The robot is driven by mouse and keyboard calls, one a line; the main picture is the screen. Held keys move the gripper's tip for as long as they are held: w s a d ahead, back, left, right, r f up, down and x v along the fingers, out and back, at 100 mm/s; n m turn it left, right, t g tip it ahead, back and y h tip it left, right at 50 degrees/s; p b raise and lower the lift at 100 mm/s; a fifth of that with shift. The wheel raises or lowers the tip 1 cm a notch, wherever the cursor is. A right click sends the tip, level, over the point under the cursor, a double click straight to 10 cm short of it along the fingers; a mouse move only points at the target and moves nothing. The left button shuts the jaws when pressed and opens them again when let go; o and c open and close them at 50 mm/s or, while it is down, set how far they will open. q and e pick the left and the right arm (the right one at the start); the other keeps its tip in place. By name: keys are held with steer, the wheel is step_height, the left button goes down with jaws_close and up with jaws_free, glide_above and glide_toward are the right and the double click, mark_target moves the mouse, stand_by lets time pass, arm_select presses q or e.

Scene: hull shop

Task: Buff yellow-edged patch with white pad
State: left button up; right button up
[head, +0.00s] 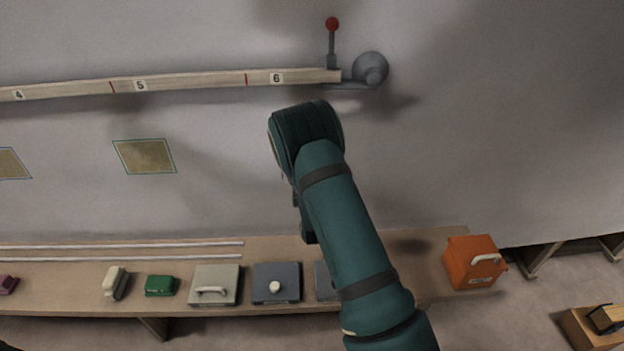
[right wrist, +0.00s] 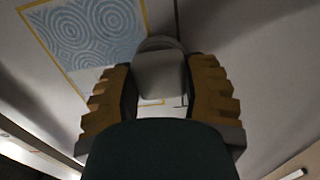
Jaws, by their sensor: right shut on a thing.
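The yellow-edged patch (right wrist: 85,32) shows at the upper left of the right wrist view, with blue-grey swirl marks inside its yellow border. My right gripper (right wrist: 160,88) is shut on a pale block, which looks like the white pad (right wrist: 160,72). The pad lies over the lower right part of the patch area; I cannot tell whether it touches the surface. In the head view my right arm hides the gripper, the pad and this patch. My left gripper is not in view.
A numbered strip (head: 200,81) runs above, ending at a red-knobbed lever (head: 332,25). A bench below holds several blocks, including a green one (head: 160,286), and an orange box (head: 473,262).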

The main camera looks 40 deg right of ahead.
steer(key=shift+w+r, duration=0.15)
steer(key=shift+d+r+p, duration=0.1)
steer(key=shift+r+p, duration=1.1)
steer(key=shift+r, duration=0.7)
steer(key=shift+r+p, duration=2.85)
steer(key=shift+r, duration=1.9)
steer(key=shift+f+b, duration=4.05)
steer(key=shift+f, duration=2.85)
steer(key=o, duration=0.5)
steer(key=shift+c, duration=0.2)
steer(key=c, duration=0.5)
steer(key=shift+o, duration=0.2)
